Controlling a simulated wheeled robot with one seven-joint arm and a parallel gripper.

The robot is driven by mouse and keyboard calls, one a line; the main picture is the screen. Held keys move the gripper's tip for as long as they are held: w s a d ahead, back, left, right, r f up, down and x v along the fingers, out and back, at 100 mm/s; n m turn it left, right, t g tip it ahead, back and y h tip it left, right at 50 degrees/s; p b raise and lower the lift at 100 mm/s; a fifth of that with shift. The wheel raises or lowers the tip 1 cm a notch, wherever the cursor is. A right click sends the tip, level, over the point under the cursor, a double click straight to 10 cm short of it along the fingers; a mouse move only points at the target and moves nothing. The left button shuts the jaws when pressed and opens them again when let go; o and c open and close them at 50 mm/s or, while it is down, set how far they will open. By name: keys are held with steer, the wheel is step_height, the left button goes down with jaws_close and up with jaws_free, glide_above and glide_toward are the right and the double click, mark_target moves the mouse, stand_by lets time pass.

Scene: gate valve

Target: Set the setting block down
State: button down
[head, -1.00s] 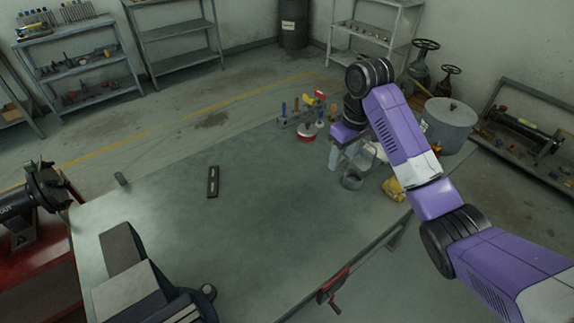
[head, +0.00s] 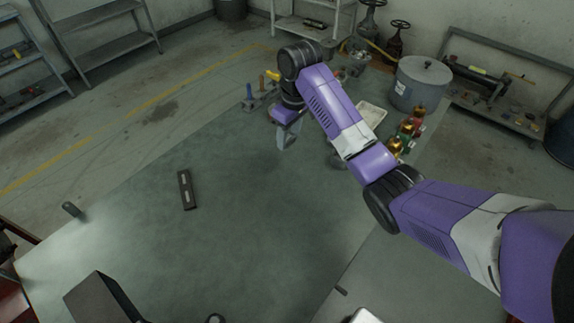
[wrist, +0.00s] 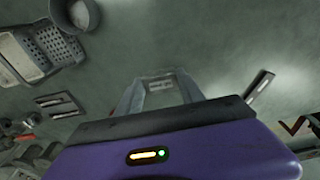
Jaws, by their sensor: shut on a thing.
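My gripper (head: 286,132) points down over the far part of the green-grey worktop (head: 230,225). In the wrist view its two grey fingers (wrist: 160,92) are closed in on a small pale grey block, the setting block (wrist: 160,82), which shows between the fingertips. In the head view the block is hard to tell from the fingers. Bare worktop lies around the fingertips in the wrist view; I cannot tell how high the block is above it.
A dark bar with light windows (head: 187,190) lies on the worktop left of my gripper. Tools with blue and orange handles (head: 256,92) stand behind. A white tray (head: 371,115) and red and brass parts (head: 409,130) lie right, beyond my arm. The worktop's middle is clear.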

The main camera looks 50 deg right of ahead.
mark_target(288, 168)
step_height(288, 168, down, 12)
steer(key=shift+r+p, duration=0.25)
steer(key=shift+p, duration=0.1)
steer(key=shift+f, duration=0.1)
steer(key=c, duration=0.7)
jaws_free()
